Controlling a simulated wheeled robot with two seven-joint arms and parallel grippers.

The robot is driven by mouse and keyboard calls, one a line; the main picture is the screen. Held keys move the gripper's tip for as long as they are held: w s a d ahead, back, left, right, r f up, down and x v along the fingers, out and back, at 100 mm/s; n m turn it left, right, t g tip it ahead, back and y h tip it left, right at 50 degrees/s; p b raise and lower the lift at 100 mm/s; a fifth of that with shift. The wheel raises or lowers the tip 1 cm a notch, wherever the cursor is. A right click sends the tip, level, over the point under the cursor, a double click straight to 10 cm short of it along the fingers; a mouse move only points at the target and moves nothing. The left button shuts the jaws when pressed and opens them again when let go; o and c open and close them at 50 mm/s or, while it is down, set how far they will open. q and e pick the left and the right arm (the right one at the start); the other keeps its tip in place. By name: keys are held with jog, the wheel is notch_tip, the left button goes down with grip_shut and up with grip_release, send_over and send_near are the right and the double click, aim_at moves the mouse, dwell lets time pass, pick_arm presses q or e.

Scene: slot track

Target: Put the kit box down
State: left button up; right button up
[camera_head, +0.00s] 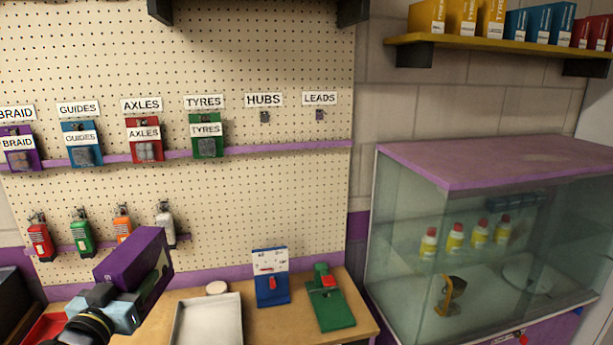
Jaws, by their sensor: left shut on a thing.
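The kit box, seemingly the purple box (148,258), is tilted in the air over the left part of the wooden counter (360,325). My left gripper (118,298) comes in from the lower left and is shut on this box at its near end. The gripper's fingers are partly hidden by its own body and the box. The box looks clear of the counter, with the pegboard behind it. My right gripper is not in view.
A pale tray (238,330), a small round pale item (216,287), a blue-and-white stand (271,277) and a green device (329,303) occupy the counter. A red tray (42,328) lies at left. A glass cabinet (420,240) stands right. Labelled packets (146,140) hang on the pegboard.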

pick_arm(q)
jog(key=s+d+f+m+h, duration=0.1)
jog(key=s+d+f, duration=0.15)
jog(key=s, duration=0.35)
jog(key=s+d+f+m+h, duration=0.1)
jog(key=s+d+f+h, duration=0.1)
jog(key=s+d, duration=0.25)
jog(key=d+n+y, duration=0.2)
jog(key=d+y, duration=0.2)
jog(key=d, duration=0.2)
notch_tip(320, 180, down, 18)
jog(key=b, duration=1.8)
jog(key=shift+s+a, duration=0.15)
jog(key=shift+a, duration=0.05)
